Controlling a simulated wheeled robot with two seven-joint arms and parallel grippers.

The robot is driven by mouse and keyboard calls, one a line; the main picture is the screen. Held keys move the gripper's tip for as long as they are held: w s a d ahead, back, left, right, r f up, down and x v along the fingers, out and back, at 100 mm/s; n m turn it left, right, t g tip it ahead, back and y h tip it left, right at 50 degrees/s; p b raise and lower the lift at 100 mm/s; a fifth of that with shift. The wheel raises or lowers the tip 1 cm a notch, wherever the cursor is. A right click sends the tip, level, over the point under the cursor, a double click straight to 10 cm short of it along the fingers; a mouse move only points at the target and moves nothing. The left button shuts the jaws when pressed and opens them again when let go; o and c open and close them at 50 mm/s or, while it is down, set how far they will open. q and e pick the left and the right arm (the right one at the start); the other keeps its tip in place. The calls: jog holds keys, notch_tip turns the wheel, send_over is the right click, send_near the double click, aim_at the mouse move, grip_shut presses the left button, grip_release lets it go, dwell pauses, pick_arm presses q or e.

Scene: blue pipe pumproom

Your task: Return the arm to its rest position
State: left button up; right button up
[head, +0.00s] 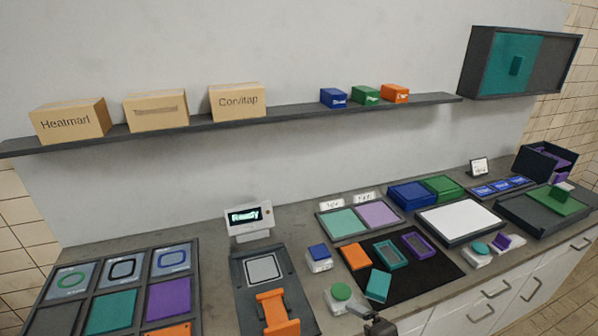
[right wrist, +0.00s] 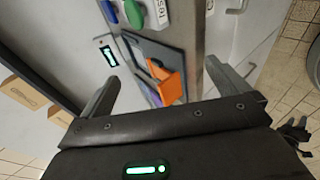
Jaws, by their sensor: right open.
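My right gripper (right wrist: 161,70) is open in the right wrist view, with its two dark fingers spread wide and nothing between them. Beyond the fingers, apart from them, is an orange bracket (right wrist: 168,84) on a dark tray at the counter. In the head view a small dark piece, apparently of my right arm, shows at the bottom edge, in front of the counter; its fingers cannot be made out there. The same orange bracket (head: 277,312) stands on the dark tray (head: 243,290) below the display.
The grey counter (head: 200,257) holds a display unit (head: 249,221), a sectioned tray (head: 75,296) at left, a black mat (head: 437,276) with coloured pieces, and a white-topped tray (head: 459,222). A shelf (head: 290,113) with boxes and a wall cabinet (head: 483,62) are above. Drawer handles protrude at the front.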

jog(key=s+d+f+m+g+h, duration=0.3)
jog(key=s+d+f+m, duration=0.25)
jog(key=s+m, duration=0.5)
jog(key=s+d+f+m+g+h, duration=0.2)
jog(key=s+d+f+m+g, duration=0.15)
jog(key=s+d+m, duration=0.45)
notch_tip(320, 180, down, 30)
jog(key=s+a+f+m+b, duration=0.1)
jog(key=s+a+m+b, duration=0.1)
jog(key=s+b, duration=0.1)
jog(key=s+d+f+g+b, duration=0.1)
jog(key=s+d+f+g, duration=0.1)
jog(key=s+f, duration=1.3)
jog(key=shift+s+d+f, duration=0.2)
jog(key=shift+d+f, duration=0.05)
jog(key=shift+d, duration=0.05)
